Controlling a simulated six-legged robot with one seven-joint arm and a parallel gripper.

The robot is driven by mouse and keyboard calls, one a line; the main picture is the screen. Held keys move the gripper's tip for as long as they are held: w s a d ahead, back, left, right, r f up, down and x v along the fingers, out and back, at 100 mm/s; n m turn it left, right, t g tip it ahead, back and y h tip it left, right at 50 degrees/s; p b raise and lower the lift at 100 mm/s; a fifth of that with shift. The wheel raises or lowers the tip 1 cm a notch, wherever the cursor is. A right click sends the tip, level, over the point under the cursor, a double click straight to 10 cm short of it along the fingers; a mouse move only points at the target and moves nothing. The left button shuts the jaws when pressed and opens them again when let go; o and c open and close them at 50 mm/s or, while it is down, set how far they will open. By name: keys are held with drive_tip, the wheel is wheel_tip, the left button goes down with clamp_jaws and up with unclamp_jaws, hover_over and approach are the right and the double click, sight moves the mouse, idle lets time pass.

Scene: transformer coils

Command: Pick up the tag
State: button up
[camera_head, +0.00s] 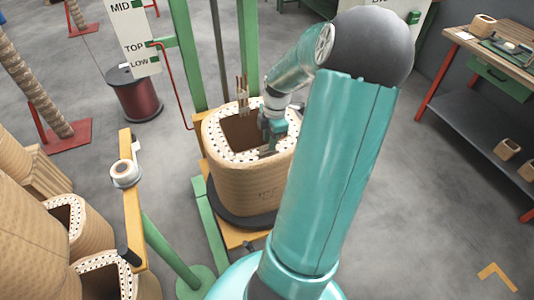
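I cannot make out a tag with certainty. A small white piece (137,150) hangs on the yellow post above a tape roll, and I cannot tell whether it is the tag. My gripper (268,150) is small and dark, low over the right part of the top rim of a brown wrapped coil (245,185). My teal arm comes in from the right and hides part of the coil. The fingers are too small to show whether they are open, shut or holding something.
The coil stands on a dark round base (235,218) by green uprights. A yellow post (133,215) carries a tape roll (125,173). More coils (90,230) crowd the lower left. A workbench (500,55) stands at the right. A dark red spool (135,97) stands behind left.

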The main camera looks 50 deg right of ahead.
sight(267, 147)
drive_tip(key=shift+w+a+f, duration=0.15)
drive_tip(key=shift+w+f, duration=0.05)
drive_tip(key=shift+f, duration=0.75)
drive_tip(key=shift+w+a+f, duration=0.1)
drive_tip(key=shift+w+f, duration=0.05)
drive_tip(key=shift+f, duration=0.8)
clamp_jaws()
wheel_tip(267, 147, up, 17)
